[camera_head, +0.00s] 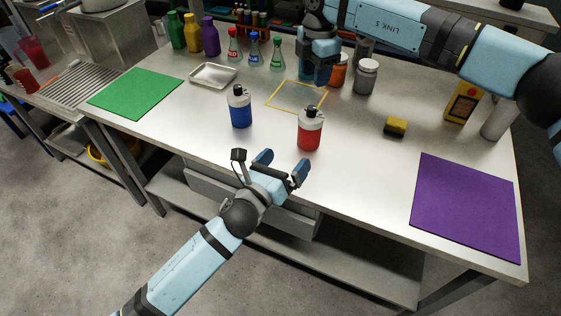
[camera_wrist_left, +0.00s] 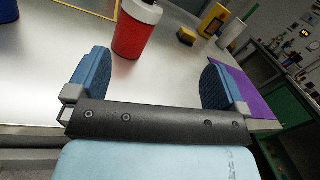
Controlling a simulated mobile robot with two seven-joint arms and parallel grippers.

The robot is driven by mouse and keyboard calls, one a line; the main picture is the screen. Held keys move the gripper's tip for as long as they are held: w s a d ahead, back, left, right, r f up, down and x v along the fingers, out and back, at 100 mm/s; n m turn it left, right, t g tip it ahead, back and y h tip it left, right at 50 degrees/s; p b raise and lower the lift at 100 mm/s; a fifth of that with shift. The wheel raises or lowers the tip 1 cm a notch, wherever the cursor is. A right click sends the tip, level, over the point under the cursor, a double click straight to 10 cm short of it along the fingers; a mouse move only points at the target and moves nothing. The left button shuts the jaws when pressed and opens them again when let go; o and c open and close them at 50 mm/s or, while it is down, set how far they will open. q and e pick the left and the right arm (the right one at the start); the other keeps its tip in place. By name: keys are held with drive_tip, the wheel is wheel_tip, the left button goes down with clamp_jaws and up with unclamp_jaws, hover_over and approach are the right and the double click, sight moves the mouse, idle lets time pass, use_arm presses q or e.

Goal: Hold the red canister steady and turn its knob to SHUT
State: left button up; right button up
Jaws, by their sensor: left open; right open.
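The red canister (camera_head: 309,132) stands upright on the steel table, with a grey-white top and a dark cap or knob (camera_head: 311,112). In the left wrist view the red canister (camera_wrist_left: 134,32) is ahead of the fingers, with its top cut off. The knob's setting is too small to read. My left gripper (camera_head: 283,167) is open and empty at the table's front edge, short of the canister and not touching it. My right gripper (camera_head: 318,70) hangs over the back of the table, above and behind the canister; its fingers are partly dark against objects behind.
A blue canister (camera_head: 240,110) stands left of the red one. A yellow-framed square (camera_head: 297,96) lies behind them. Orange (camera_head: 338,72) and grey (camera_head: 366,78) jars stand near my right gripper. A yellow-black sponge (camera_head: 395,127) lies right. Green (camera_head: 136,92) and purple (camera_head: 466,207) mats lie at the sides.

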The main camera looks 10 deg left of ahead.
sight(304, 135)
use_arm(q)
drive_tip(key=w+f+m, duration=0.1)
drive_tip(key=w+a+f+m, duration=0.1)
drive_tip(key=w+f+m, duration=0.1)
drive_tip(key=shift+f+g+y, duration=0.15)
drive_tip(key=shift+g+y, duration=0.15)
drive_tip(key=shift+y, duration=0.1)
drive_tip(key=shift+w+f, duration=0.1)
drive_tip(key=shift+w, duration=0.15)
drive_tip(key=x, duration=1.3)
drive_tip(key=shift+d, duration=0.15)
drive_tip(key=c, duration=1.1)
